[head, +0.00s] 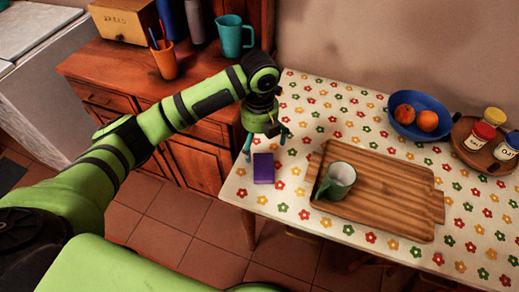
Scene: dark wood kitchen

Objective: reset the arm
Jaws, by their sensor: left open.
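My left arm reaches in from the left in the head view, over the wooden cabinet front and towards the table. A small purple box (263,168) lies on the flowered tablecloth just below and in front of the gripper in the picture. Whether a finger touches the box cannot be told. My right gripper is not in view.
A wooden tray (405,215) bears a green mug (337,181). Behind are a blue bowl (438,130) of fruit and a round wooden board (465,150) with several jars. A wooden cabinet (118,80) holds a bread box (122,20), an orange cup (164,60) and a teal jug (230,36).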

